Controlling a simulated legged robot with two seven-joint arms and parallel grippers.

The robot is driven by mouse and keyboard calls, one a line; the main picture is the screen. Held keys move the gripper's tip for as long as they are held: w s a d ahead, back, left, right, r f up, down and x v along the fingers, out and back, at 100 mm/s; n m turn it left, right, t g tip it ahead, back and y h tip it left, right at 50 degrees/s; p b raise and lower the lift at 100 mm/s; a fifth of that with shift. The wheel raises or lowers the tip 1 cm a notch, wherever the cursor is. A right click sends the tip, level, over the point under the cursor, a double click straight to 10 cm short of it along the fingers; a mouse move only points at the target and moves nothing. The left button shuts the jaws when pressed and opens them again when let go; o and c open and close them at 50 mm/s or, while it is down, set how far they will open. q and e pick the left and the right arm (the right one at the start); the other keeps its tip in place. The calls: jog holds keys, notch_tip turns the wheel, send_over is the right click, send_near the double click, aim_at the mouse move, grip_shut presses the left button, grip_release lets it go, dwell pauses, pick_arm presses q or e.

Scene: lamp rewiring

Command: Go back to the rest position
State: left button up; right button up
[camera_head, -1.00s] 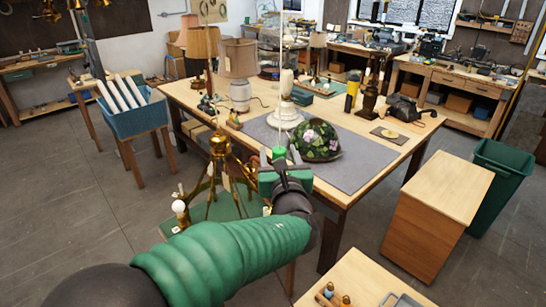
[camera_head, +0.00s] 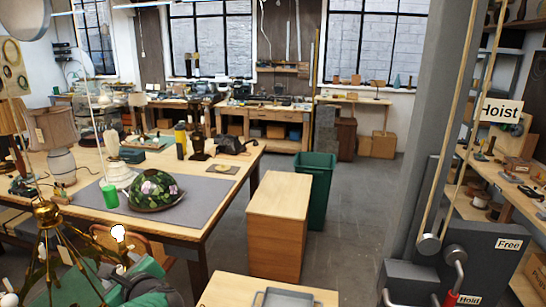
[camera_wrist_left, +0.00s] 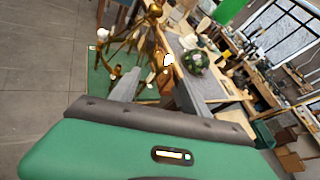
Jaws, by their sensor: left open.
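My left gripper (camera_head: 128,285) is low at the left of the head view, with its green arm partly cut off by the bottom edge. In the left wrist view its two grey fingers (camera_wrist_left: 155,90) are spread apart, with nothing held between them. A green cylinder (camera_head: 110,196) hangs on a thin pale cord, apart from the gripper. It also shows at the top of the left wrist view (camera_wrist_left: 232,10). A brass chandelier (camera_head: 45,240) with a white bulb (camera_head: 118,232) is close beside the gripper. My right gripper is not in view.
The large worktable (camera_head: 215,215) carries a floral glass shade (camera_head: 155,188) on a grey mat. A wooden cabinet (camera_head: 278,225) and green bin (camera_head: 315,185) stand right of it. A grey hoist post (camera_head: 425,130) rises at right. Open floor (camera_head: 350,210) lies between.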

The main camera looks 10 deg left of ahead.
pick_arm(q)
jog(key=s+d+f+n+g+h+b, duration=0.2)
jog(key=s+d+f+n, duration=0.3)
jog(key=f, duration=0.5)
jog(key=s+d+f+n+g+h+b, duration=0.2)
jog(key=s+d+f+n+h, duration=0.3)
jog(key=d+f+n, duration=0.4)
jog(key=s+d+f+n+g+h+b, duration=0.1)
jog(key=s+d+f+n+h, duration=0.3)
jog(key=f, duration=0.8)
jog(key=s+d+n+b, duration=0.1)
jog(key=s+d+n, duration=0.1)
jog(key=d+n, duration=0.1)
jog(key=shift+s+d+n+g, duration=0.2)
jog(key=shift+d+n+g, duration=0.1)
jog(key=shift+d+g, duration=0.15)
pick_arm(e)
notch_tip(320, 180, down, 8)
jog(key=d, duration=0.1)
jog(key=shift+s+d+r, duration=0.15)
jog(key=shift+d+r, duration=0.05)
pick_arm(q)
jog(key=shift+d, duration=0.1)
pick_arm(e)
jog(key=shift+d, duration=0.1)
